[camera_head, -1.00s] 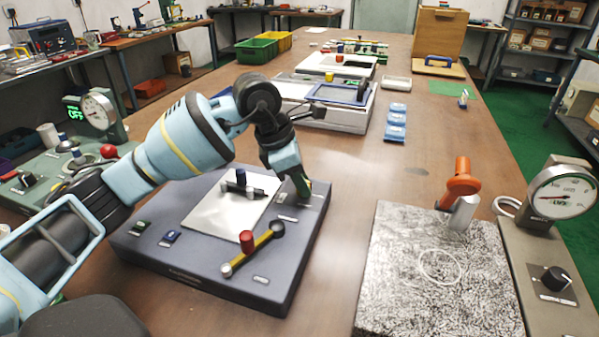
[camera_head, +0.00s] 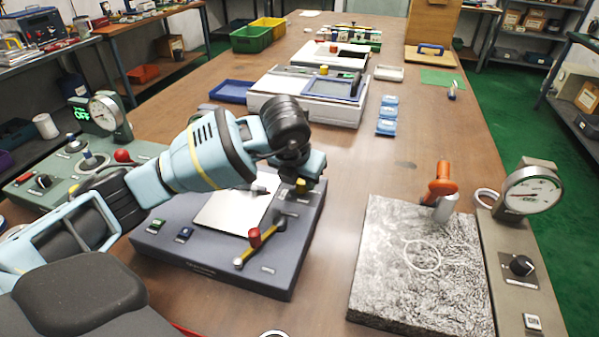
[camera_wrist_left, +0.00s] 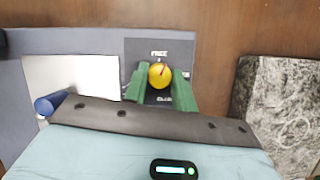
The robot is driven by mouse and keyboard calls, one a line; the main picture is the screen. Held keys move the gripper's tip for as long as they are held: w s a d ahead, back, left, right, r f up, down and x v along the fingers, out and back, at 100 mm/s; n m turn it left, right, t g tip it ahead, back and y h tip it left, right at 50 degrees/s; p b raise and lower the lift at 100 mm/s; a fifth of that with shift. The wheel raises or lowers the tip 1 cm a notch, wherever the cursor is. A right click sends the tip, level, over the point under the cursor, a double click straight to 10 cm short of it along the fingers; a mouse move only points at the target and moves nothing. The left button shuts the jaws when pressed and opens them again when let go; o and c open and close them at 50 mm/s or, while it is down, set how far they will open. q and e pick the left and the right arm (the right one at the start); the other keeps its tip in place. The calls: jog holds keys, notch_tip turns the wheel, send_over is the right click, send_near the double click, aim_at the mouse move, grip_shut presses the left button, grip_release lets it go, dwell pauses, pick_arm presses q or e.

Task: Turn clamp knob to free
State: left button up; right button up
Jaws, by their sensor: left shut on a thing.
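The yellow clamp knob (camera_head: 301,184) stands near the back right corner of the dark grey fixture base (camera_head: 225,265). In the left wrist view the knob (camera_wrist_left: 159,75) has a thin red pointer line, tilted slightly right of straight up. The word FREE is printed above it; a label below is partly hidden. My left gripper (camera_wrist_left: 160,88) is shut on the knob, its green fingers on both sides. In the head view my wrist partly covers the fingers. My right gripper is not in view.
The base carries a pale plate (camera_head: 222,212) and a red-knobbed yellow lever (camera_head: 255,238). On the right are a speckled slab (camera_head: 395,285), an orange-handled tool (camera_head: 440,182) and a dial gauge (camera_head: 530,192). Bare table separates base and slab.

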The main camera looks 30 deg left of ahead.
pick_arm(q)
jog(key=n, duration=0.1)
jog(key=n+y+p, duration=0.1)
jog(key=n, duration=0.1)
jog(key=shift+w+r, duration=0.1)
jog(key=shift+r, duration=0.15)
jog(key=shift+f+n+g+p, duration=0.1)
jog(key=shift+n+g+p, duration=0.2)
jog(key=shift+n+p, duration=0.25)
jog(key=shift+y, duration=0.3)
jog(key=o, duration=0.9)
jog(key=shift+d, duration=0.1)
jog(key=shift+o, duration=0.4)
jog(key=shift+f, duration=0.1)
